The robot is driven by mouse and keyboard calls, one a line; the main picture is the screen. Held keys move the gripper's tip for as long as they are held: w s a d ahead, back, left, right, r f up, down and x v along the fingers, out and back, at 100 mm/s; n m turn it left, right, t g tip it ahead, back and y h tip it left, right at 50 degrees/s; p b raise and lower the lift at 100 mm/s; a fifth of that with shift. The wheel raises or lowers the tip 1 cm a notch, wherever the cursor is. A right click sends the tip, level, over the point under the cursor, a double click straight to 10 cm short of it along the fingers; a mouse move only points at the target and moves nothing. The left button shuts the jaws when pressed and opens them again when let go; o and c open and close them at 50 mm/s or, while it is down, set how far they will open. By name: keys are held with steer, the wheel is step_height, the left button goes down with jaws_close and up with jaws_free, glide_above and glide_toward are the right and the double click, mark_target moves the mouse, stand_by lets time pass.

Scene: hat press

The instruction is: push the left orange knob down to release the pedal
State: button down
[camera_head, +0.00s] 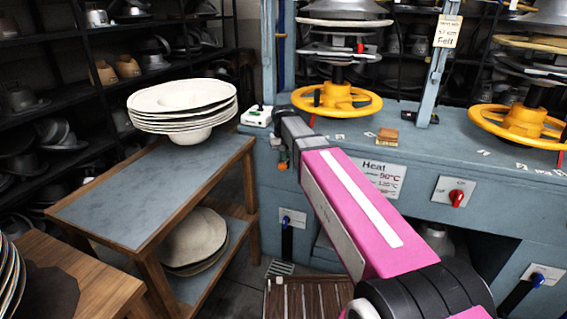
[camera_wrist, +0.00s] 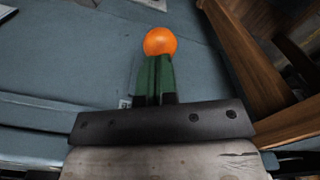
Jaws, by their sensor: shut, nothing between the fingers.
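The left orange knob (camera_head: 283,165) is a small round ball in front of the blue-grey press bench. It also shows in the wrist view (camera_wrist: 160,41), just beyond my fingertips. My gripper (camera_head: 283,154) is shut and empty, with its green fingers together. In the wrist view the closed fingers (camera_wrist: 154,62) line up with the knob and overlap its lower edge. I cannot tell whether they touch it. My pink arm hides part of the bench front. A slatted wooden board (camera_head: 305,297) lies low at the floor; I cannot tell whether it is the pedal.
A wooden side table (camera_head: 120,205) with a stack of pale hat forms (camera_head: 183,100) stands to the left. Yellow handwheels (camera_head: 337,99) sit on the bench top. A blue-handled lever (camera_head: 287,235) is on the bench front. A wooden leg (camera_wrist: 250,60) shows close in the wrist view.

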mark_target(283, 164)
steer(key=shift+f, duration=2.1)
steer(key=shift+r, duration=4.05)
steer(key=s+d+f+m, duration=0.2)
steer(key=s+d+f, duration=1.6)
steer(key=f, duration=0.4)
steer(key=shift+s+d, duration=0.3)
steer(key=shift+d, duration=0.25)
